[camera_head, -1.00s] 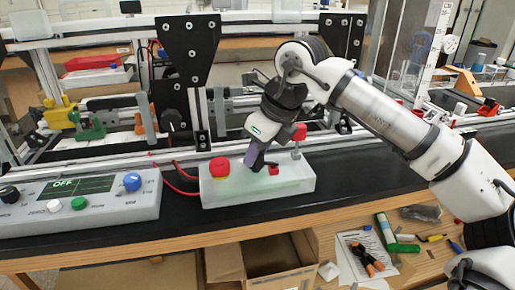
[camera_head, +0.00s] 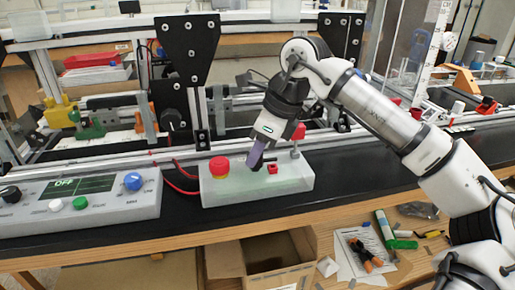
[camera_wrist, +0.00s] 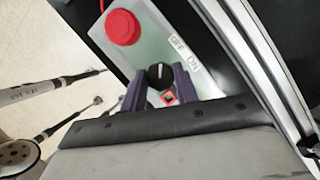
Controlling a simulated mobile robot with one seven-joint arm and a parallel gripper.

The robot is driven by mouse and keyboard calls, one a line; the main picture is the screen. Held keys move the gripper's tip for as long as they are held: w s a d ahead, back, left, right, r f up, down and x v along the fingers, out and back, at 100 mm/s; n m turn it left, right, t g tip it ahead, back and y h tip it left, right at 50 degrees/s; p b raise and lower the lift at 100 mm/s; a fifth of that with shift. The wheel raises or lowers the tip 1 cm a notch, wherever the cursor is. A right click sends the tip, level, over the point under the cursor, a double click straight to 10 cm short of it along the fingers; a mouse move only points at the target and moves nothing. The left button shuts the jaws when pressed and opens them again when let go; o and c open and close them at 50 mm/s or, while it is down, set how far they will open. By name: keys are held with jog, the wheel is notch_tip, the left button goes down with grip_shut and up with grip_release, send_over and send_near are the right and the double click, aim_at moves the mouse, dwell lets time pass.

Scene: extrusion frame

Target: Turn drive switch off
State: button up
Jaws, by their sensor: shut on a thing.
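The switch box is pale green-white (camera_head: 225,190) and stands on the black bench top. Its black knob (camera_wrist: 160,75) has a white pointer line and sits between my gripper's purple fingers in the wrist view. An "OFF ON" label (camera_wrist: 184,52) is on the box beside the knob. My gripper (camera_head: 257,160) is shut on this knob, reaching down from the upper right; the fingers largely hide the knob in the head view. A small red square part (camera_head: 272,166) is close beside the fingers; it also shows in the wrist view (camera_wrist: 168,98).
A red mushroom button (camera_head: 219,167) is on the same box's left end. A control panel (camera_head: 120,210) with a display reading "OFF" is at left. An open cardboard box (camera_head: 230,262) is below the bench.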

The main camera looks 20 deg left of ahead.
jog(key=o, duration=1)
jog(key=v, duration=1.4)
jog(key=shift+a, duration=0.1)
jog(key=shift+f, duration=0.1)
